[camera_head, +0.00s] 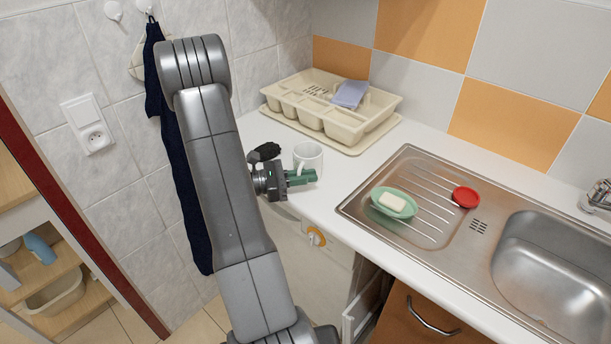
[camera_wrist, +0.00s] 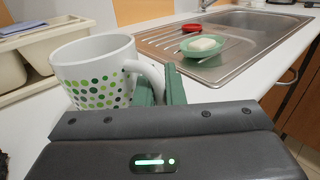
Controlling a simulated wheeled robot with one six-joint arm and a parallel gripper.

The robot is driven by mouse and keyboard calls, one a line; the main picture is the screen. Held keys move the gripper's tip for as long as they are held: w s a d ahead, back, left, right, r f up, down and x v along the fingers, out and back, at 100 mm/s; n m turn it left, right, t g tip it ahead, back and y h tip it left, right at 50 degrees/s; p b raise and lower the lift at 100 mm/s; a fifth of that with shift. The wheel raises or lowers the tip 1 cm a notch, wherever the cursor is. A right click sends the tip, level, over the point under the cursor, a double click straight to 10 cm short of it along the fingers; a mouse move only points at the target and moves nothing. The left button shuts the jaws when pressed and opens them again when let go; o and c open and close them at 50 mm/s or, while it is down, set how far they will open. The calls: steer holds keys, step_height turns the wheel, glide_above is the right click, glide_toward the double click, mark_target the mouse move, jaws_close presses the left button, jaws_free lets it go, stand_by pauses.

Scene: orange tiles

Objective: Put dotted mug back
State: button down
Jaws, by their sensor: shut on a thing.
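The dotted mug (camera_wrist: 96,75) is white with green dots and stands upright in the wrist view, its handle toward the right. In the head view the mug (camera_head: 309,156) is at the counter's left part, in front of the dish rack. My gripper (camera_head: 303,177) reaches it from the left with green fingers. In the wrist view the fingers (camera_wrist: 161,85) are shut on the mug's handle. The mug's base is hidden behind my gripper, so I cannot tell whether it touches the counter.
A cream dish rack (camera_head: 297,119) with a lilac cloth (camera_head: 350,94) stands behind the mug. To the right, the sink's drainboard (camera_head: 408,172) holds a green soap dish (camera_head: 380,206) with soap and a red round dish (camera_head: 466,196). Bare counter (camera_head: 347,172) lies between rack and sink.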

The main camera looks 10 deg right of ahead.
steer(key=shift+f, duration=0.1)
steer(key=c, duration=2)
jaws_free()
steer(key=shift+f, duration=0.1)
steer(key=o, duration=0.5)
steer(key=shift+r, duration=0.25)
steer(key=a+b, duration=0.2)
steer(key=a, duration=1)
steer(key=shift+s, duration=0.1)
